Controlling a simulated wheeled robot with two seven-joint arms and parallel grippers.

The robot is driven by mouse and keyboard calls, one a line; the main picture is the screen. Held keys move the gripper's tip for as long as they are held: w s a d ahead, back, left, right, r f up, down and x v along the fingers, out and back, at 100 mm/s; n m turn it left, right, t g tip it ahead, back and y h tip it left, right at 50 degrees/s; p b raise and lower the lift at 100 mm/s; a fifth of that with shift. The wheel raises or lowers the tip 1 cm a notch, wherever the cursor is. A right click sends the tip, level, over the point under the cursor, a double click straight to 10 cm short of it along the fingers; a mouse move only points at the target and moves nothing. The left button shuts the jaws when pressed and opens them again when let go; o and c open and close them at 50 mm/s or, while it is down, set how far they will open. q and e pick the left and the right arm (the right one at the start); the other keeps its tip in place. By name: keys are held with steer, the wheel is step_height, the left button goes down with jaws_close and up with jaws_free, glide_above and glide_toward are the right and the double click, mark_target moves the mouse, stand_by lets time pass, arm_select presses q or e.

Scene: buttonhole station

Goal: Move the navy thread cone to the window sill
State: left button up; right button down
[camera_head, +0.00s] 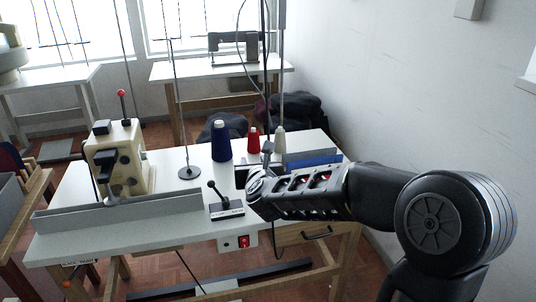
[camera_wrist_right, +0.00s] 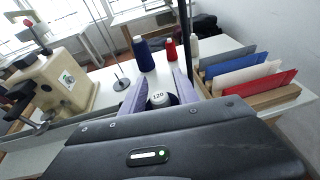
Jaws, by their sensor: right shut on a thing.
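The navy thread cone (camera_head: 221,142) stands upright on the white sewing table (camera_head: 75,215), with a white tip. It also shows in the wrist view (camera_wrist_right: 144,56), beyond my right gripper and apart from it. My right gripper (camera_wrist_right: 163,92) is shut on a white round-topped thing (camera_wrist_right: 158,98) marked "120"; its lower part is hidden. In the head view the gripper (camera_head: 257,184) is over the table, right of and nearer than the navy cone. A pale ledge (camera_head: 527,85) at the right edge may be the sill; I cannot tell. My left gripper is not in view.
A red cone (camera_head: 253,139) and a cream cone (camera_head: 280,140) stand right of the navy one. A cream machine (camera_head: 118,165) and a round-based stand (camera_head: 190,172) are to the left. Blue, white and red upright boards (camera_wrist_right: 257,80) stand at the right. A thin dark post (camera_wrist_right: 185,40) rises near my gripper.

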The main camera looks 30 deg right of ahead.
steer(key=a+f+n+t+y+b, duration=0.1)
steer(key=a+f+n+y+b, duration=0.2)
steer(key=a+f, duration=1.4)
steer(key=a+n+y, duration=0.2)
steer(key=y, duration=0.1)
steer(key=shift+a, duration=0.2)
steer(key=shift+d+f, duration=0.1)
steer(key=shift+d, duration=0.05)
